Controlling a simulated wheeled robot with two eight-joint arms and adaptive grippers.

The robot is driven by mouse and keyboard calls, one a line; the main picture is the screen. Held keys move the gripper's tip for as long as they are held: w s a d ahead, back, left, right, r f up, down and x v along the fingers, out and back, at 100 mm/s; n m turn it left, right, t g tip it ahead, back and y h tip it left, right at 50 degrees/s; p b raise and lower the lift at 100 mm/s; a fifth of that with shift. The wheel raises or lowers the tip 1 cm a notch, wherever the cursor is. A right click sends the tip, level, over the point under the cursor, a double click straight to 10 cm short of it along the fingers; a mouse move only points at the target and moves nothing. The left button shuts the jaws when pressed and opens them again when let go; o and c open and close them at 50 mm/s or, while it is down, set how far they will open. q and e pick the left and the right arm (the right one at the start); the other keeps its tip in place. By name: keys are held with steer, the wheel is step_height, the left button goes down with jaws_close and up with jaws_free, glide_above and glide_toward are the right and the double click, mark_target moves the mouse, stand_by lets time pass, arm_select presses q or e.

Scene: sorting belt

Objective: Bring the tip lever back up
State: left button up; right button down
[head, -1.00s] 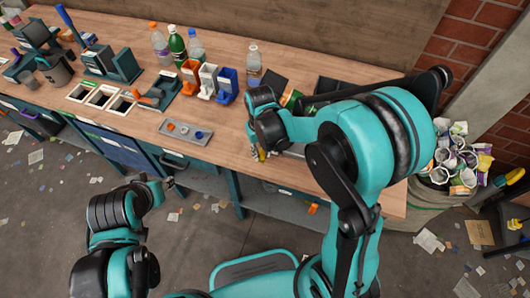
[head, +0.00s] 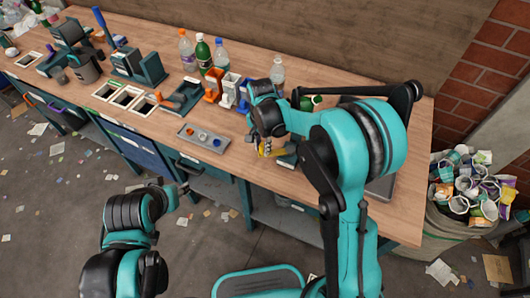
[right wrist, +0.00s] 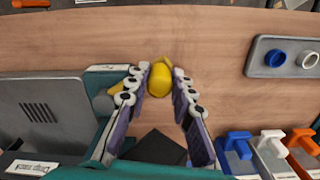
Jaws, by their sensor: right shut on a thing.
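The tip lever's yellow knob (right wrist: 160,80) sits between the fingertips of my right gripper (right wrist: 161,72) in the right wrist view. The gripper is shut on it, over the teal-framed device (right wrist: 97,157). In the head view a bit of yellow (head: 266,148) shows below my right gripper (head: 258,145), near the bench's front edge. The lever's shaft is mostly hidden, so its angle cannot be told. My left gripper (head: 182,185) is low in front of the bench, away from the lever. Its fingers are too small to read.
A grey tray (head: 203,138) with small rings lies left of the lever. Orange, white and blue holders (head: 229,90) stand behind it, with several bottles (head: 203,54) farther back. A grey plate (right wrist: 40,115) lies beside the device. A bin of cups (head: 463,190) stands at the right.

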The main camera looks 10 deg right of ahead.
steer(key=shift+w+d+m, duration=0.3)
steer(key=shift+w+m, duration=0.6)
steer(key=shift+m, duration=0.15)
steer(key=shift+w+d+m, duration=0.25)
steer(key=shift+w+m, duration=0.7)
steer(key=shift+m, duration=0.15)
steer(key=shift+w+d+m, duration=0.3)
steer(key=shift+w+m, duration=0.6)
steer(key=shift+m, duration=0.15)
steer(key=c, duration=1.3)
jaws_free()
steer(key=shift+w, duration=0.1)
step_height(320, 180, up, 12)
steer(key=shift+r, duration=0.1)
